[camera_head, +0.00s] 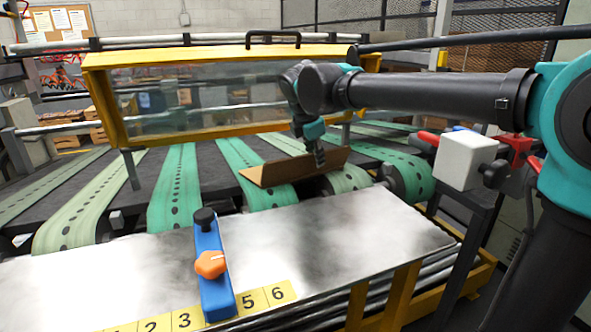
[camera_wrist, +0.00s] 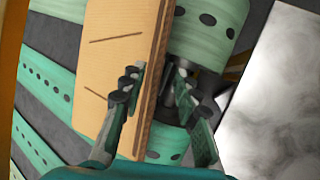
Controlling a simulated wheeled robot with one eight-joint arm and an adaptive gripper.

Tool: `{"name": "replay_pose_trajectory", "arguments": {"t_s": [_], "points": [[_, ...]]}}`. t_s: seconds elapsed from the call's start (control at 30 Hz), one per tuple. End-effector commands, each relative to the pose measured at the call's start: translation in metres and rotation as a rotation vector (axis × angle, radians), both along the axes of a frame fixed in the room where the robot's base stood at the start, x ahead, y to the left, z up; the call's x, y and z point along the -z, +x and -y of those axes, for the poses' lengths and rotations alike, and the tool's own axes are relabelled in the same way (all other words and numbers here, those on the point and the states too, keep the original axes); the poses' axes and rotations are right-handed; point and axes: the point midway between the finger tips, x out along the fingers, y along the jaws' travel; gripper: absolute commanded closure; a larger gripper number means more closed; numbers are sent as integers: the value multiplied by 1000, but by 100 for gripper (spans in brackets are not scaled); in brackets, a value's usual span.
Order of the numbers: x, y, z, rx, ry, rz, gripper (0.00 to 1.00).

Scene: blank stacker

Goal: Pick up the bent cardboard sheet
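The bent cardboard sheet (camera_head: 285,170) is brown and lies on the green belts, just behind the metal table. In the wrist view the sheet (camera_wrist: 115,50) shows a broad flat face with slits and a narrow folded flange along its right side. My gripper (camera_head: 319,158) points down at the sheet in the head view. In the wrist view my gripper (camera_wrist: 158,72) is open, one finger over the broad face and the other right of the flange. The flange appears between the fingers, with a gap to the right finger. Contact with the left finger cannot be told.
The metal table (camera_head: 340,225) in front carries a blue stop (camera_head: 214,275) with an orange knob. A yellow-framed clear guard (camera_head: 210,100) stands behind and left of my gripper. A white box (camera_head: 465,160) is at the right. Dark gaps separate the green belts (camera_head: 175,190).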

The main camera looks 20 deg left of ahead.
Motion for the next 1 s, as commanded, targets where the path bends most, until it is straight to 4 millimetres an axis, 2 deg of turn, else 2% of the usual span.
{"name": "replay_pose_trajectory", "arguments": {"t_s": [0.13,0.4,0.7,0.73,0.97,1.0], "points": [[9,8,0,2,0,-1,69],[39,28,2,2,0,-1,69],[44,30,2,0,-1,-1,69],[44,30,2,0,-1,-1,70],[44,30,2,0,0,0,99],[44,30,2,0,0,0,100]]}}
